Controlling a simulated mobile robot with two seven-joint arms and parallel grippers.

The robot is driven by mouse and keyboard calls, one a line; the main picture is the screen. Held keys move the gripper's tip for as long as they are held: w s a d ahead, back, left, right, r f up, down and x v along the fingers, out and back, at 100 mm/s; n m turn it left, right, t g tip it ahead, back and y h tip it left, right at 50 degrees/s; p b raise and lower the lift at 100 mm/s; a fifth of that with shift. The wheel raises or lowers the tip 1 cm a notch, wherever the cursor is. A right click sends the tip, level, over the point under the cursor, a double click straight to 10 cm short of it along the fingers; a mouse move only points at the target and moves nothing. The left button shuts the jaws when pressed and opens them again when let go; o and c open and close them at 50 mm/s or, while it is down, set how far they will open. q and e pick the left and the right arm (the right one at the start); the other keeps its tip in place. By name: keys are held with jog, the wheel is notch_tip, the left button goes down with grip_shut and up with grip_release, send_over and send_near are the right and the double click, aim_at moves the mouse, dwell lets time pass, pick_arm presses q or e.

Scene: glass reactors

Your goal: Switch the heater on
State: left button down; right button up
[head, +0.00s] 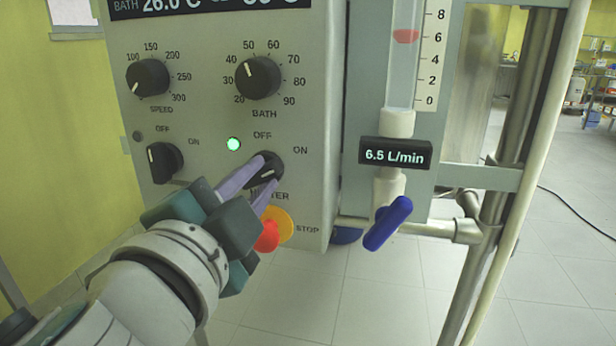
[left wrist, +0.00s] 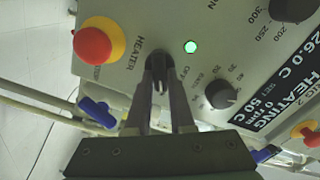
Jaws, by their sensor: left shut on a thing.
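The heater knob (head: 267,166) is a black rotary switch on the grey control panel (head: 205,110), with OFF marked above it and ON to its upper right. Its white line lies slanted, off the OFF mark and towards the ON side. The green lamp (head: 233,144) at its upper left is lit; it also glows in the left wrist view (left wrist: 190,46). My left gripper (head: 264,175) is shut on the knob, one finger on each side; the knob shows between the fingers in the left wrist view (left wrist: 158,86). The display (left wrist: 288,97) reads HEATING, 0 rpm, SET 50 C.
The red stop button (head: 267,236) with its yellow collar sits just below the left fingers. The bath dial (head: 258,78) is above, the speed dial (head: 148,77) and another switch (head: 164,162) to the left. A blue valve handle (head: 387,223) is at the right, beneath the flow readout (head: 395,152).

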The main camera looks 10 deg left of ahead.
dwell(0.4)
pick_arm(q)
jog(key=c, duration=0.8)
grip_release()
jog(key=shift+s, duration=0.15)
jog(key=shift+s+a+b, duration=0.2)
jog(key=shift+s+b, duration=0.45)
jog(key=shift+s, duration=4.2)
